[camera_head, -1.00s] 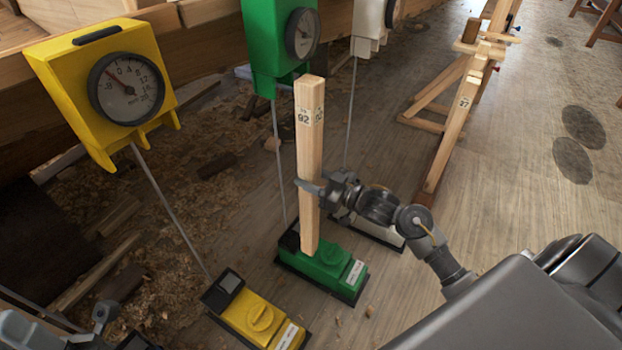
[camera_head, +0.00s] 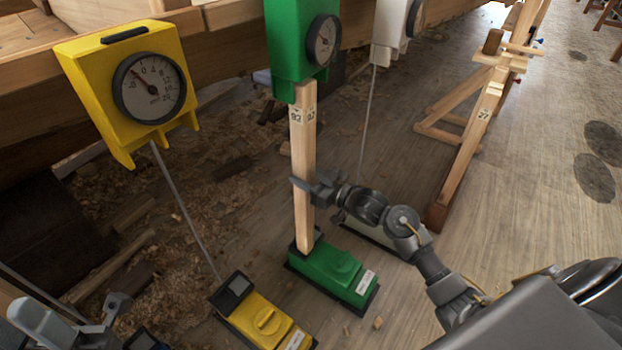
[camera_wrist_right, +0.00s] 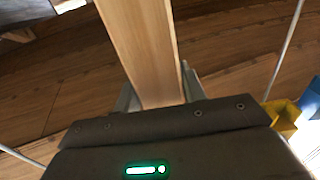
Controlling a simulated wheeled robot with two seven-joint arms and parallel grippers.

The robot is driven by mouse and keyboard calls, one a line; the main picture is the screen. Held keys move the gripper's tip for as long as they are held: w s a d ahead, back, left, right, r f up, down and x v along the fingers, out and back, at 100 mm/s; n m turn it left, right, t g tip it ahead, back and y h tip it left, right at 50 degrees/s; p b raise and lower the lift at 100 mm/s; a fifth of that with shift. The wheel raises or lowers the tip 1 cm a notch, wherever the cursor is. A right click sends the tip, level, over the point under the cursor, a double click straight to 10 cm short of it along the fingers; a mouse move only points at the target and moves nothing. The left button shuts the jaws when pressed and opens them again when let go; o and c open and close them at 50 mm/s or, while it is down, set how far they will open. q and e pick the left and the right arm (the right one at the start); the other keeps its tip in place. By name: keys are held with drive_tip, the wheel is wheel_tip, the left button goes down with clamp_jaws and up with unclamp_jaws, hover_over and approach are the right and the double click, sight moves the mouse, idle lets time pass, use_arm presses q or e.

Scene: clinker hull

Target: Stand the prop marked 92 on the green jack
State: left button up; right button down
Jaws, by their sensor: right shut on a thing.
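The prop marked 92 (camera_head: 303,220), a pale square wooden post, stands about upright in the head view. The prop also fills the upper middle of the right wrist view (camera_wrist_right: 143,50). Its lower end appears at the dark pad at the rear left of the green jack (camera_head: 335,272); I cannot tell whether it touches. Its top meets the lower edge of the green gauge box (camera_head: 298,45) in the picture; contact there is unclear. My left gripper (camera_head: 115,308) is partly in view at the lower left, its jaws unclear.
A yellow jack (camera_head: 262,315) with a yellow gauge box (camera_head: 90,90) on a thin rod stands to the left. A white gauge box (camera_head: 393,30) is behind right. A wooden trestle (camera_head: 465,155) stands at the right. The hull planking (camera_head: 225,45) runs along the back.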

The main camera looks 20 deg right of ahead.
drive_tip(key=shift+x, duration=0.8)
drive_tip(key=shift+r, duration=0.1)
drive_tip(key=shift+s+p, duration=0.1)
drive_tip(key=shift+p, duration=0.3)
drive_tip(key=shift+f, duration=0.45)
idle(0.8)
idle(1.1)
drive_tip(key=c, duration=0.8)
unclamp_jaws()
drive_tip(key=shift+a, duration=0.1)
drive_tip(key=shift+o, duration=0.3)
drive_tip(key=shift+f, duration=0.15)
